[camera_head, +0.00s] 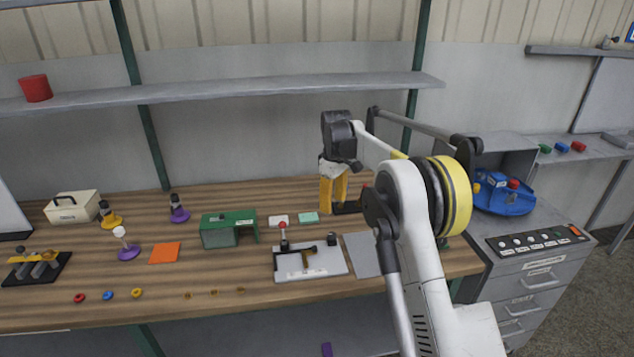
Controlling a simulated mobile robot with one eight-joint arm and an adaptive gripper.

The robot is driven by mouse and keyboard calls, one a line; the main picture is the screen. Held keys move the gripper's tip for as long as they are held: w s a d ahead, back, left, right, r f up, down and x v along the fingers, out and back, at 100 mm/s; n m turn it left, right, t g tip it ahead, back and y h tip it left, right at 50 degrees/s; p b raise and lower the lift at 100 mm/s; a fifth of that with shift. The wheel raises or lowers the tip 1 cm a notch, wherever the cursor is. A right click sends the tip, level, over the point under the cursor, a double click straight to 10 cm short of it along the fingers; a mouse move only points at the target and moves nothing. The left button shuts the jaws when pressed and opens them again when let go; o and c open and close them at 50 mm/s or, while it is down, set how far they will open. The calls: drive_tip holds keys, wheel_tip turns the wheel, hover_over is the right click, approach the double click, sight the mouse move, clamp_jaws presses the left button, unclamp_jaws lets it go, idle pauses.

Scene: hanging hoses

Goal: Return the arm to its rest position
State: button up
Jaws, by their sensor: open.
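My white arm reaches up from the lower right and bends over the right part of the wooden workbench (80,312). My gripper (333,207) hangs downward from the dark wrist, with yellow fingers. It is above or just in front of the bench's back area, to the right of the small mint-green block (309,218). The fingers look empty. A dark piece shows beside the fingertips, and I cannot tell whether it touches them.
A white plate with a red-knobbed lever (310,262) and a green box (229,228) stand below and left of my gripper. A grey shelf (220,90) runs behind. A blue device (503,194) sits on the right cabinet.

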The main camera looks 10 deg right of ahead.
drive_tip(key=s+r+m+t, duration=0.4)
drive_tip(key=s+r, duration=1.2)
drive_tip(key=s, duration=0.3)
drive_tip(key=s+f+m+t, duration=0.1)
drive_tip(key=s+f+m, duration=0.1)
drive_tip(key=s, duration=0.9)
drive_tip(key=s+f+m+t, duration=0.2)
drive_tip(key=s+f, duration=0.2)
drive_tip(key=s, duration=0.8)
drive_tip(key=shift+m, duration=0.4)
